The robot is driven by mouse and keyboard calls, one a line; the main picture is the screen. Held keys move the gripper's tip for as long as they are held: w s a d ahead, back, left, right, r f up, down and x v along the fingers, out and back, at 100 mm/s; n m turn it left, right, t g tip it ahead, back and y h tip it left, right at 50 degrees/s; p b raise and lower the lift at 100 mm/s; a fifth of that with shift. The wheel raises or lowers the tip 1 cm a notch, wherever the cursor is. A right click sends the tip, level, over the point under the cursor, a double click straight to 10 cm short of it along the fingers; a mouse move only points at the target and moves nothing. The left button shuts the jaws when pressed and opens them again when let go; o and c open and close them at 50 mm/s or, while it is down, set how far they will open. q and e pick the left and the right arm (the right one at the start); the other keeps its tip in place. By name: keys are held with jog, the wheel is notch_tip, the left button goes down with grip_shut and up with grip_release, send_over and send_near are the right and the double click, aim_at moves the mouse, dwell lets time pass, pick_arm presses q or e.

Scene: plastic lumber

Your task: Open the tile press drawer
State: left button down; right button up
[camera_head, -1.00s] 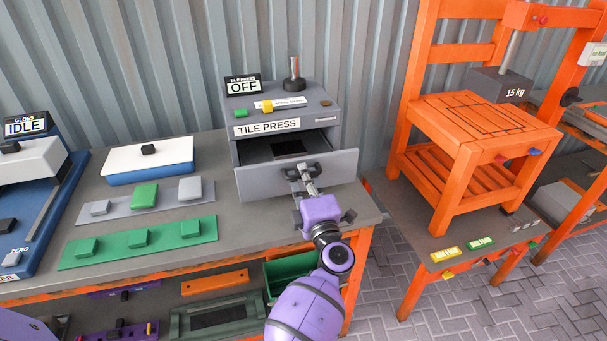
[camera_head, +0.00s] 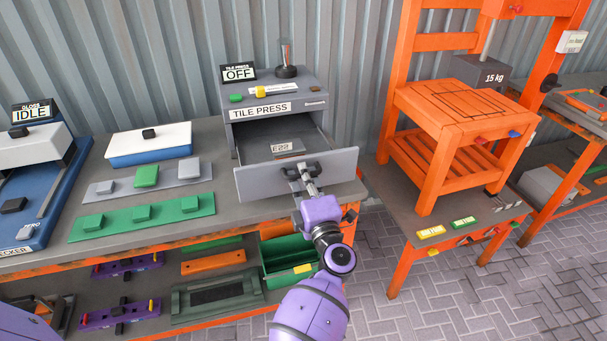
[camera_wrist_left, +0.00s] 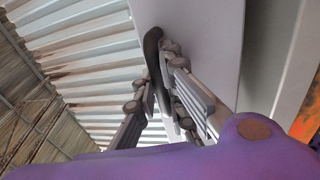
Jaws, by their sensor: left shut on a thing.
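The grey tile press (camera_head: 270,95) stands at the back of the bench, with a sign reading OFF (camera_head: 239,73) on top. Its drawer (camera_head: 262,182) is pulled well out, and a grey piece marked E22 (camera_head: 286,148) lies inside. My left gripper (camera_head: 308,178) is shut on the dark drawer handle (camera_head: 291,171) at the drawer's front. In the left wrist view the gripper's fingers (camera_wrist_left: 165,100) close on the dark handle (camera_wrist_left: 152,60) against the pale drawer front. My right gripper is not in view.
Left of the press are a blue-and-white box (camera_head: 149,146), a grey tray (camera_head: 106,194) and a green tray (camera_head: 112,222) with blocks. An orange stand (camera_head: 462,120) is at the right. A green bin (camera_head: 290,262) sits below the bench.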

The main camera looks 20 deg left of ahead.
pick_arm(q)
jog(key=c, duration=2.1)
grip_release()
jog(key=shift+s, duration=0.1)
jog(key=v, duration=1.1)
jog(key=shift+s+d+f, duration=0.15)
jog(key=shift+s+d, duration=0.05)
jog(key=shift+s, duration=0.1)
